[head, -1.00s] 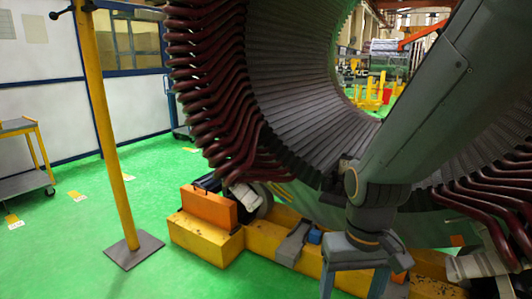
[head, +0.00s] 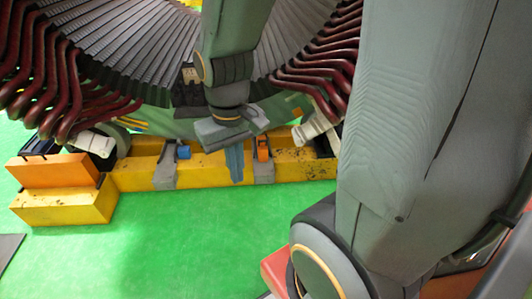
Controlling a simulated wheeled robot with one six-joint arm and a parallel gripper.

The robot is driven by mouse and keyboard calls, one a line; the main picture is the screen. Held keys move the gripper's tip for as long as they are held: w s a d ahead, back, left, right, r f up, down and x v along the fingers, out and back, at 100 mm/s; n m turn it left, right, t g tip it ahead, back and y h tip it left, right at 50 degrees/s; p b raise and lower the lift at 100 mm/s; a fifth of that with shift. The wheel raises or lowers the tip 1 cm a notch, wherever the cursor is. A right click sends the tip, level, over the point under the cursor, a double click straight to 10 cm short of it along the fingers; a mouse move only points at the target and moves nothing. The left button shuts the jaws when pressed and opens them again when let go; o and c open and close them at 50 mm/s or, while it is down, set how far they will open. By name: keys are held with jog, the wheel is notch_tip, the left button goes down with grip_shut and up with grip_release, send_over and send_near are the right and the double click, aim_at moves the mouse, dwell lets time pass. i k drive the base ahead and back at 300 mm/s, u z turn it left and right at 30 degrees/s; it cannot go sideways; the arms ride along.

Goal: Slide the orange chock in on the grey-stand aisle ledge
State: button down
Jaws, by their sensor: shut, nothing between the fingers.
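The small orange chock (head: 262,147) sits on the right grey stand (head: 264,171) on the yellow beam, in the head view. I cannot tell how deep it sits on the ledge. My gripper (head: 236,176) points down just left of the orange chock, in front of the beam. Its fingers are together and look empty. A narrow gap shows between the fingers and the chock in the picture. The gripper's wrist hides part of the area behind.
A left grey stand (head: 164,171) carries a small blue block (head: 183,152). A large orange block (head: 53,170) rests on the yellow beam end (head: 65,207). Dark red stator coils (head: 322,50) hang above. The green floor (head: 230,235) in front is clear.

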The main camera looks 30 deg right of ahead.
aim_at(262, 147)
jog(key=z, duration=0.6)
jog(key=i, duration=1.25)
jog(key=u, duration=0.2)
